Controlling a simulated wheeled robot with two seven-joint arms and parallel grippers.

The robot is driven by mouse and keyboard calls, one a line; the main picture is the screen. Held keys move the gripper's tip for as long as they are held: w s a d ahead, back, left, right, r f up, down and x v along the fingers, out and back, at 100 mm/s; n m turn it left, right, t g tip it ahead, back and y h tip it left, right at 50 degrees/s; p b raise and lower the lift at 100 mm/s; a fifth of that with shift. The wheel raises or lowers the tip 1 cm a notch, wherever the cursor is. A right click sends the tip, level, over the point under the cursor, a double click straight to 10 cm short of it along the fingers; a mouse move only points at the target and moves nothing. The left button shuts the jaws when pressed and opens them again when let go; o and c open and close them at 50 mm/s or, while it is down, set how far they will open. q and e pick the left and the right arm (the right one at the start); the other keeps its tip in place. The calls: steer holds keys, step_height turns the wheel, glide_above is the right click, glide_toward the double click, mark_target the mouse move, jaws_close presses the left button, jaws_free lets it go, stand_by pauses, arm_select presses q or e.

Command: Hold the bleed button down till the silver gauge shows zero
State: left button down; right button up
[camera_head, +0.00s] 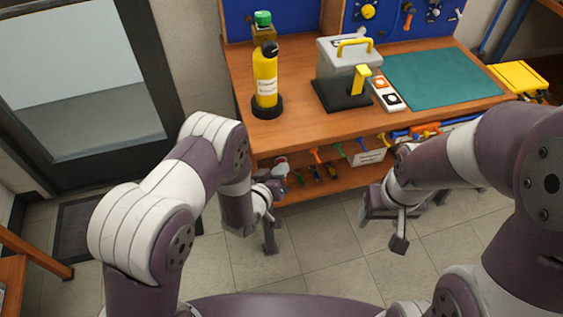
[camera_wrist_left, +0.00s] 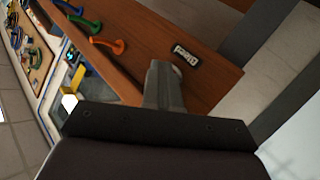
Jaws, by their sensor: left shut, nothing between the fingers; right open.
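No bleed button or silver gauge can be made out in these views. A yellow cylinder (camera_head: 265,78) with a dark fitting on top stands upright in a black base at the left of the bench. My left gripper (camera_head: 273,182) is in front of the bench's left part, below the worktop, shut and empty. Its closed grey fingers show in the left wrist view (camera_wrist_left: 163,84), pointing towards a wooden board with a small dark label (camera_wrist_left: 186,55). My right gripper (camera_head: 388,220) is open and empty, in front of the bench and clear of it.
On the wooden bench (camera_head: 297,128) stand a grey box with a yellow handle (camera_head: 343,58), a small white panel (camera_head: 386,95) and a green mat (camera_head: 440,78). A green-capped bottle (camera_head: 263,22) is behind the cylinder. The floor in front is clear.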

stand_by(0.4)
arm_select(q)
steer(key=shift+s+d, duration=0.3)
steer(key=shift+s, duration=0.55)
steer(key=s, duration=0.1)
steer(key=s+d, duration=0.1)
steer(key=s, duration=0.1)
steer(key=s+p, duration=0.1)
steer(key=shift+s+d, duration=0.25)
steer(key=shift+s, duration=0.1)
